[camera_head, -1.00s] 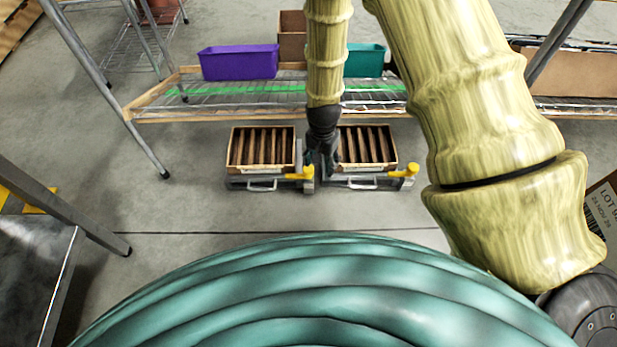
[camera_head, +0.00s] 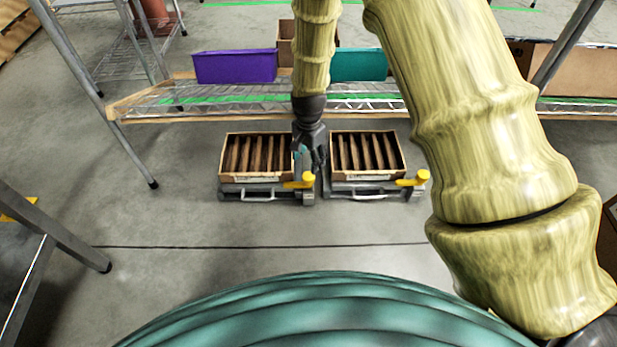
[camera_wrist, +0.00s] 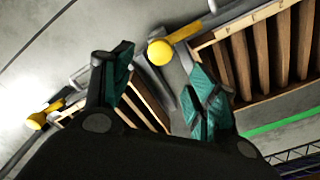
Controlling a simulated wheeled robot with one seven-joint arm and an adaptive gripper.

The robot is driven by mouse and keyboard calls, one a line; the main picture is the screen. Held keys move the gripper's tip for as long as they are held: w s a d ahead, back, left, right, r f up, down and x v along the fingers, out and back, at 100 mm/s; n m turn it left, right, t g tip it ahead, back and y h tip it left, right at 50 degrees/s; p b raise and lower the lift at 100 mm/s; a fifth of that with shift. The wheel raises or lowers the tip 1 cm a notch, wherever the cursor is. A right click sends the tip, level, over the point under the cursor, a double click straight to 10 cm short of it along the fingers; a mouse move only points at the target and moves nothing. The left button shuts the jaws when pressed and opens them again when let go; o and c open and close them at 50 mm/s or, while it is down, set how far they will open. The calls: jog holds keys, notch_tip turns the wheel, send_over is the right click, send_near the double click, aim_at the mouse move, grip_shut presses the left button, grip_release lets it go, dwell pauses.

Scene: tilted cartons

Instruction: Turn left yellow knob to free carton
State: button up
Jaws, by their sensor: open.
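The left carton (camera_head: 257,155) and the right carton (camera_head: 368,153) sit side by side in grey holders on the floor, each with dark brown slats inside. The left yellow knob (camera_head: 299,181) is at the front right corner of the left holder, its arm pointing left along the front. The right yellow knob (camera_head: 413,179) has the same pose. My gripper (camera_head: 311,163) points down over the gap between the cartons, open and empty. In the wrist view, the left knob (camera_wrist: 160,52) lies just beyond the open teal fingertips (camera_wrist: 158,82), with no visible contact; the right knob (camera_wrist: 38,122) is farther left.
A wire shelf (camera_head: 350,103) stands behind the cartons, holding a purple bin (camera_head: 235,66) and a teal bin (camera_head: 358,64). A metal bench leg (camera_head: 60,228) is at the left. The floor in front of the cartons is clear.

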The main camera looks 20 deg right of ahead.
aim_at(309, 176)
notch_tip(309, 176, down, 9)
jog(key=b, duration=0.5)
jog(key=shift+f, duration=0.15)
grip_shut()
